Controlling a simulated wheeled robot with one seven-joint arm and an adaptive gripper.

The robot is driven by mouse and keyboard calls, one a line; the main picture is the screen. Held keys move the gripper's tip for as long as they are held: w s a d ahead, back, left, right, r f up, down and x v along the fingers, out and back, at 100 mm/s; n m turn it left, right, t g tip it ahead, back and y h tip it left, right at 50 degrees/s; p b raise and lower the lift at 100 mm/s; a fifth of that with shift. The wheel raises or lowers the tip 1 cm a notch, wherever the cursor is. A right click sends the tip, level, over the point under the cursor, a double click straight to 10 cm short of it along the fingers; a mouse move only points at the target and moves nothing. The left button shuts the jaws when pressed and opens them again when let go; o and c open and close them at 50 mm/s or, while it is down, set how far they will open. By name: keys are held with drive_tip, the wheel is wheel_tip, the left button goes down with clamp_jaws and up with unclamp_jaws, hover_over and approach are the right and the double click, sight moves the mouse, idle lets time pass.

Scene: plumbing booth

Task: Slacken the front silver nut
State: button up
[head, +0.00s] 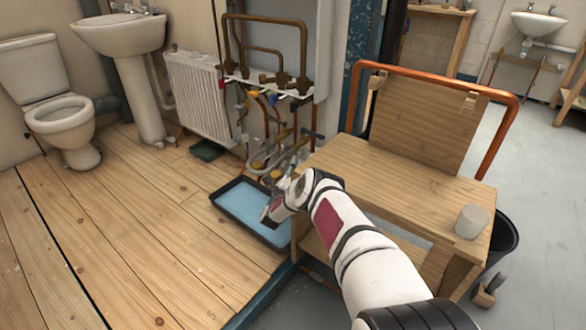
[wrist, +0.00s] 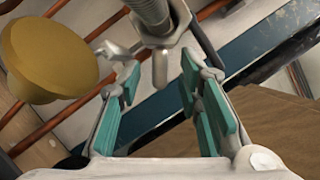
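In the wrist view, a silver nut or collar (wrist: 168,24) sits at the top centre, around the lower end of a ribbed silver stem (wrist: 148,8). A short silver stub (wrist: 160,66) points down from it. My gripper (wrist: 159,78) is open, its teal pads apart on either side below the collar, with a gap between them and no grip on anything. In the head view, my gripper (head: 272,208) is low beside the pipework (head: 270,150), over the blue tray. The nut is too small to make out there.
A round brass knob (wrist: 45,62) is close at the left in the wrist view. In the head view, a wooden bench (head: 400,185) stands right of the pipes, with a grey cup (head: 470,221) on it. A black-rimmed tray (head: 232,205) lies below, and a radiator (head: 200,97) is behind.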

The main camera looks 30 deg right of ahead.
clamp_jaws()
drive_tip(key=shift+s+r+n+y+p, duration=0.2)
drive_tip(key=shift+r+n+y+p, duration=0.1)
drive_tip(key=shift+n+p, duration=0.65)
unclamp_jaws()
